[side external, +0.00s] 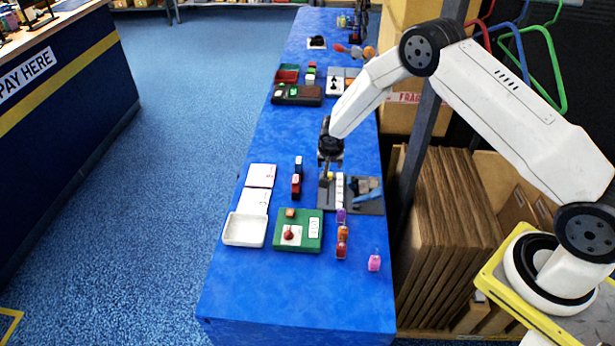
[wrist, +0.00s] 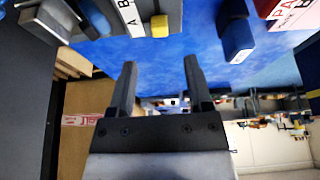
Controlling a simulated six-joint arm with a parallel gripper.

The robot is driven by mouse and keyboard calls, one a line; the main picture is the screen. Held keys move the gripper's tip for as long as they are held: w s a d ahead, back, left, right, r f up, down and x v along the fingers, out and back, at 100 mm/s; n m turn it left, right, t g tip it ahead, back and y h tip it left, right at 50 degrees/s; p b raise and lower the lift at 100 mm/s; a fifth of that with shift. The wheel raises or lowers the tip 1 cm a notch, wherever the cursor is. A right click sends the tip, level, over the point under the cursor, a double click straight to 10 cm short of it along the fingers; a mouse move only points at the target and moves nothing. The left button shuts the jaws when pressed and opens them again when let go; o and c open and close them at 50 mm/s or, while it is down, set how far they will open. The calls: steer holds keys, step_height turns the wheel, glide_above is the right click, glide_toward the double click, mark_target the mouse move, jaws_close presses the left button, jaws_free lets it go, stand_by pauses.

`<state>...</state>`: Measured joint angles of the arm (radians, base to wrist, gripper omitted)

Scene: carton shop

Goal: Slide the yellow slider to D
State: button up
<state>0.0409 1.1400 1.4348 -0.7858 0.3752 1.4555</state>
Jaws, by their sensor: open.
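The yellow slider (wrist: 159,26) is a small yellow block in the wrist view, beside the end of a white letter strip (wrist: 128,14) at the cell marked A. In the side view the slider (side external: 331,175) is a small yellow patch just below my gripper, partly hidden. The strip (side external: 340,190) lies on a dark grey board (side external: 372,207) on the blue table; D cannot be read. My gripper (wrist: 160,72) is open and empty, its fingers apart. In the side view my gripper (side external: 328,165) hangs over the board's far left end.
A blue lever (side external: 367,190) is on the board's right part. Blue and red blocks (side external: 297,183) stand just left of the board. Several coloured blocks (side external: 342,233) stand nearer, beside a green box (side external: 311,230). The table's near end is clear.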

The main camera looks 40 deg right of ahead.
mark_target(329, 174)
steer(key=shift+x, duration=3.45)
jaws_close()
